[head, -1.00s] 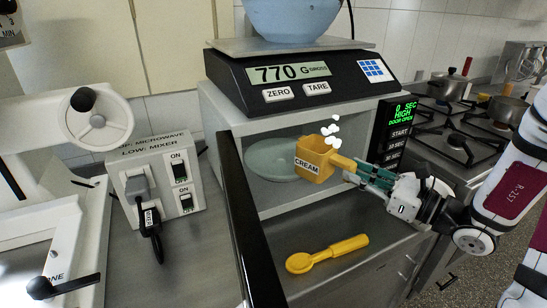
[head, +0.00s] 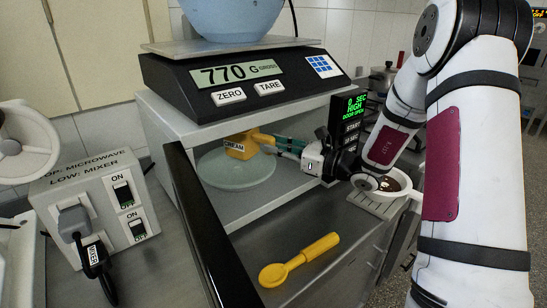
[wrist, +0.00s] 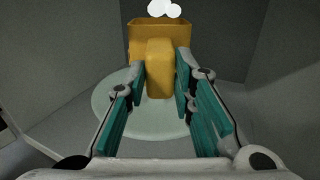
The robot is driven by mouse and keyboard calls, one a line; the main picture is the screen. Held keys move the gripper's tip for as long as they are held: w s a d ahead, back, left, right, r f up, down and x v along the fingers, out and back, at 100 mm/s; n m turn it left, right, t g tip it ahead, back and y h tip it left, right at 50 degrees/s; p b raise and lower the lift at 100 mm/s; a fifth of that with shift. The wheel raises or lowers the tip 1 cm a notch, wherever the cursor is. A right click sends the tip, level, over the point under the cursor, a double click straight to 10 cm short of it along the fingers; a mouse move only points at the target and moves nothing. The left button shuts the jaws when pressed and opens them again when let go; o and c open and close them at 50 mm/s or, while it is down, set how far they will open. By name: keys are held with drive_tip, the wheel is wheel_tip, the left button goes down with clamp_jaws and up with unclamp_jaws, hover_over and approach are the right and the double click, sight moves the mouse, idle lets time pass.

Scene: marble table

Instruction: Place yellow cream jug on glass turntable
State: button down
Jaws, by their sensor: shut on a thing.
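The yellow cream jug (head: 241,146) is inside the open microwave, over the back part of the glass turntable (head: 232,176). Its "CREAM" label faces the front left. My gripper (head: 283,145) reaches in from the right and is shut on the jug's handle. In the wrist view the handle (wrist: 160,68) sits between the green finger pads, with the jug body (wrist: 160,35) beyond it and white blobs at its top. The turntable (wrist: 140,140) shows beneath. I cannot tell whether the jug's base touches the glass.
The microwave door (head: 205,225) stands open at the left. A scale (head: 240,78) with a blue bowl (head: 235,15) sits on top of the microwave. A yellow spoon (head: 300,260) lies on the counter in front. A plug-and-switch box (head: 95,210) stands left.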

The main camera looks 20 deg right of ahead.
sight(257, 150)
drive_tip(key=shift+w, duration=0.9)
drive_tip(key=shift+f+b, duration=0.4)
drive_tip(key=shift+f, duration=1.4)
drive_tip(key=shift+f, duration=0.2)
drive_tip(key=c, duration=1.4)
unclamp_jaws()
drive_tip(key=shift+o, duration=0.2)
drive_tip(key=shift+r, duration=0.1)
